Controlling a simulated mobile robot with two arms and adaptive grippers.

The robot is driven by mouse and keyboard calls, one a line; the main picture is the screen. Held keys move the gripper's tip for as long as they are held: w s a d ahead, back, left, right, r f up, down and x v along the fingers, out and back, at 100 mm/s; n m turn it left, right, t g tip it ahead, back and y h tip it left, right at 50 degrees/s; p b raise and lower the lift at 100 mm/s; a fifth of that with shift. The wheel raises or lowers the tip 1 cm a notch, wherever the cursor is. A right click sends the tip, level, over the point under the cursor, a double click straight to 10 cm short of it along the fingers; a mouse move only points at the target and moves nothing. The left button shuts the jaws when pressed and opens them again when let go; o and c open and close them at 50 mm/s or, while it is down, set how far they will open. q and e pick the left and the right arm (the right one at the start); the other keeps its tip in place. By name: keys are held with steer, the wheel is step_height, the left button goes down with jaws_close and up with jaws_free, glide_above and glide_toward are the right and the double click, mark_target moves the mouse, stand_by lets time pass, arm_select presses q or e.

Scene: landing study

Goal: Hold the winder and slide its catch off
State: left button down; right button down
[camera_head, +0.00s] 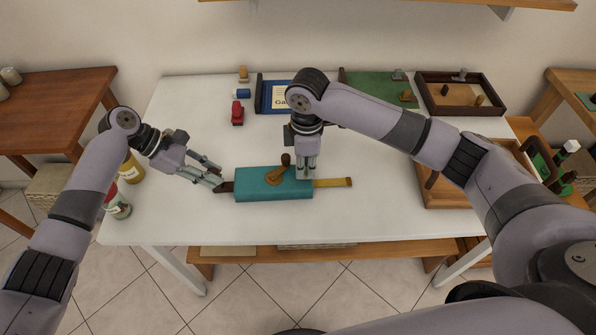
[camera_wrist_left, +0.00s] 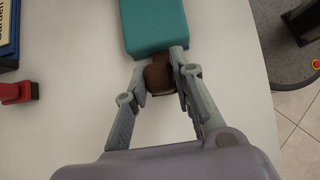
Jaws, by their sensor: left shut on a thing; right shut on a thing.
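The winder (camera_head: 250,191) is a teal block lying on the white table, with a brown grip at its left end. A brass-coloured crank (camera_head: 273,179) with a dark brown knob (camera_head: 286,159) sits on its top, and a yellow strip (camera_head: 333,183) sticks out to the right. My left gripper (camera_head: 221,184) is shut on the brown grip, which also shows between its fingers in the left wrist view (camera_wrist_left: 159,76). My right gripper (camera_head: 304,175) points down, shut at the block's right end, right of the knob. Its fingers hide what they hold; I cannot make out the catch.
Behind stand a red stamp-like thing (camera_head: 237,114), a blue box (camera_head: 270,107), a green board (camera_head: 375,88) and a dark-rimmed tray (camera_head: 431,103). Bottles (camera_head: 117,204) stand at the left edge, a wooden tray (camera_head: 450,201) at right. The table in front is clear.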

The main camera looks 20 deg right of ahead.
steer(key=shift+d, duration=0.4)
steer(key=c, duration=1.5)
jaws_free()
steer(key=shift+c, duration=0.2)
steer(key=shift+a+r, duration=0.1)
steer(key=shift+r, duration=0.05)
step_height(320, 180, up, 12)
